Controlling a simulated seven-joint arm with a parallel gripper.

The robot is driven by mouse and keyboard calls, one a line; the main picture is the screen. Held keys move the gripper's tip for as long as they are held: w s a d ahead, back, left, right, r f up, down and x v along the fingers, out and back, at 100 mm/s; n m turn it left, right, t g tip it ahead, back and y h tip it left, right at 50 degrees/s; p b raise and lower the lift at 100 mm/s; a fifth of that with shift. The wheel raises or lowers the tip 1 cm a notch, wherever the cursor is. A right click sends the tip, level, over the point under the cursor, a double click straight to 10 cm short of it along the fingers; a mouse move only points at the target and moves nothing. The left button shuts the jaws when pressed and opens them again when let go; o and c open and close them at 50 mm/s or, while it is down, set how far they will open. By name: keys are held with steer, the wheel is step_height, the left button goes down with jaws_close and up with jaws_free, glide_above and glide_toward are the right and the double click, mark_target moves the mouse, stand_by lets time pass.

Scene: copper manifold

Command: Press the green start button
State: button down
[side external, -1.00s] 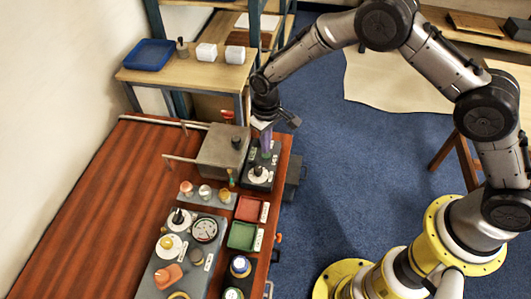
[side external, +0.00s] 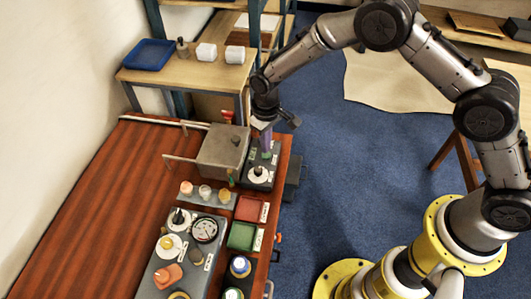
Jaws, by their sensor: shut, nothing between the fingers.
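The green start button (side external: 266,155) shows as a small green patch on a dark control box (side external: 257,176), behind a white round dial with a black knob (side external: 258,171). The box stands at the right edge of the red-brown bench. My gripper (side external: 266,146) points down over the button with its fingers shut and empty. The purplish fingers partly hide the button. I cannot tell whether the tips touch it.
A grey metal box (side external: 221,151) stands just left of my gripper. Red (side external: 251,209) and green (side external: 241,236) trays and a gauge panel (side external: 183,253) lie nearer the camera. The left bench (side external: 100,210) is clear.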

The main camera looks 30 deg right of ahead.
steer(key=shift+f, duration=1.05)
steer(key=shift+r, duration=0.1)
stand_by(0.3)
step_height(320, 180, up, 8)
stand_by(1.0)
